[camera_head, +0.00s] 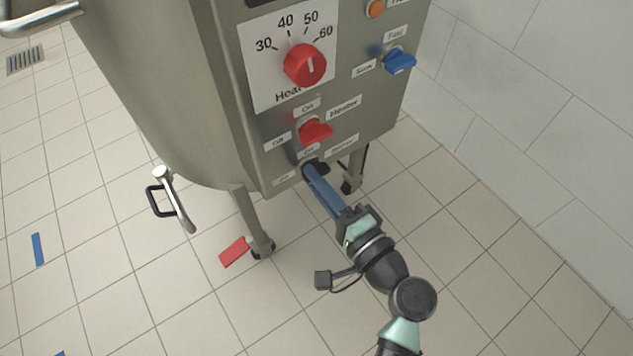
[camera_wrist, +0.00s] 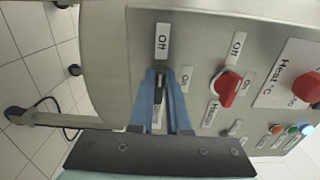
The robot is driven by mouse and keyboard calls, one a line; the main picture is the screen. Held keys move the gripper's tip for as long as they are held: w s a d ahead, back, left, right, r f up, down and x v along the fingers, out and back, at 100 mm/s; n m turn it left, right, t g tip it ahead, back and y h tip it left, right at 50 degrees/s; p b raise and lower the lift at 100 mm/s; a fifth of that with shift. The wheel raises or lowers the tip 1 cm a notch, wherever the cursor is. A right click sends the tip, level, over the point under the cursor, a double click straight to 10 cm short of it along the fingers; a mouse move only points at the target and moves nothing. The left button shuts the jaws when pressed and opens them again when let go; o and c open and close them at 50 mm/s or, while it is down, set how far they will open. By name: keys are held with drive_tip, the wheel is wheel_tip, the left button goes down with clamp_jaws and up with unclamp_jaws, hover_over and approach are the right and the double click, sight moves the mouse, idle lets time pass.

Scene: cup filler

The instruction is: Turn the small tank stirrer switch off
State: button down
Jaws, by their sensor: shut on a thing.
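The small tank's control panel (camera_head: 385,125) faces my arm. The stirrer switch (camera_head: 320,169) is a dark knob low on the panel, under the red heater switch (camera_head: 316,131). My gripper (camera_head: 309,172) reaches it from below with its blue fingers. In the wrist view my gripper (camera_wrist: 162,76) is shut on the dark stirrer switch (camera_wrist: 159,88), which is mostly hidden between the fingertips. An "Off" label (camera_wrist: 162,41) shows just beyond the fingertips. A stirrer label (camera_wrist: 157,119) is partly seen between the fingers. I cannot tell which way the switch points.
A red heat dial (camera_head: 305,65) and a blue fast/slow knob (camera_head: 399,61) sit higher on the panel. The tank's legs (camera_head: 251,220) and a drain pipe (camera_head: 176,203) stand over the tiled floor. A wall (camera_head: 530,100) is to the right.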

idle(0.4)
drive_tip(key=c, duration=0.9)
unclamp_jaws()
drive_tip(key=p+v, duration=0.3)
drive_tip(key=v, duration=1)
drive_tip(key=shift+p, duration=0.4)
